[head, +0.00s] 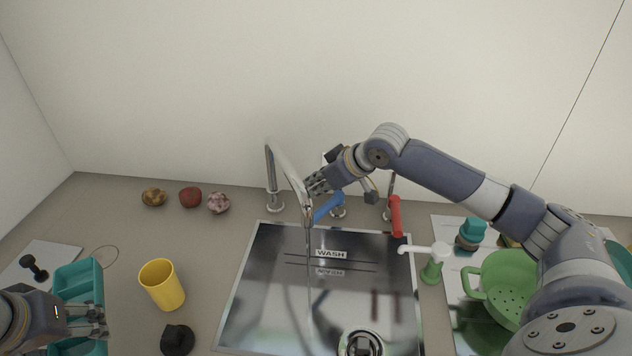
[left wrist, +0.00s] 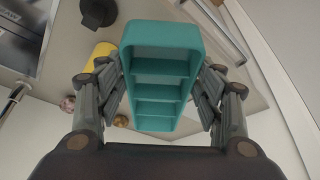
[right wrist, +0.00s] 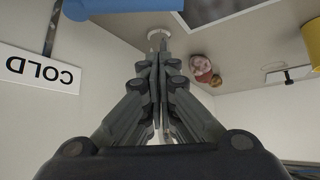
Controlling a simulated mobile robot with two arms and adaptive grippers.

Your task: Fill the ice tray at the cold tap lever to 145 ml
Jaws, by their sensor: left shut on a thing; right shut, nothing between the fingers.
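The teal ice tray (head: 62,285) is at the far left of the head view, over the counter left of the sink. My left gripper (head: 98,322) is shut on it. In the left wrist view the tray (left wrist: 163,35) sits between the fingers, its compartments facing the camera; I see no clear water in them. The blue cold lever (head: 329,206) is behind the sink, right of the spout (head: 285,165). My right gripper (head: 314,186) is shut and empty, just above the lever near the spout. A thin stream (head: 310,275) appears to fall from the spout into the sink.
A red lever (head: 396,215) stands right of the blue one. A yellow cup (head: 162,285) and a black object (head: 177,340) stand between tray and sink (head: 240,300). A soap dispenser (head: 432,265) and green colander (head: 500,285) are at the right.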

